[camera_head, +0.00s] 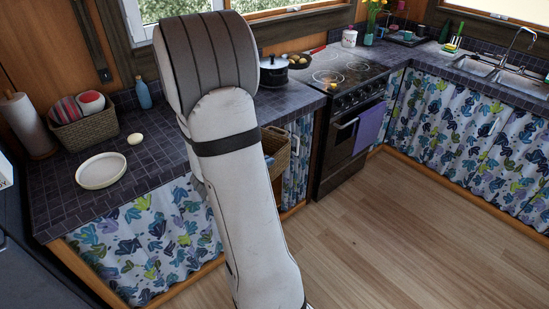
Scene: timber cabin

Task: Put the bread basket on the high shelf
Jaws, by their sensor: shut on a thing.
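A brown wicker basket (279,152) shows partly from behind my arm (235,170), in front of the counter near the stove. Its left part is hidden by my arm, and I cannot tell whether it is held or rests on something. A second wicker basket (88,133), on the counter at the left, holds a red striped thing and a white and red one. I cannot tell which one is the bread basket. My gripper is hidden behind my arm. No high shelf can be made out.
A dark tiled counter (60,190) bears a white plate (101,171), a small pale round thing (135,139), a blue bottle (143,94) and a paper roll (24,125). A pot (274,72) stands near the stove (345,78). The wooden floor (400,230) is clear.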

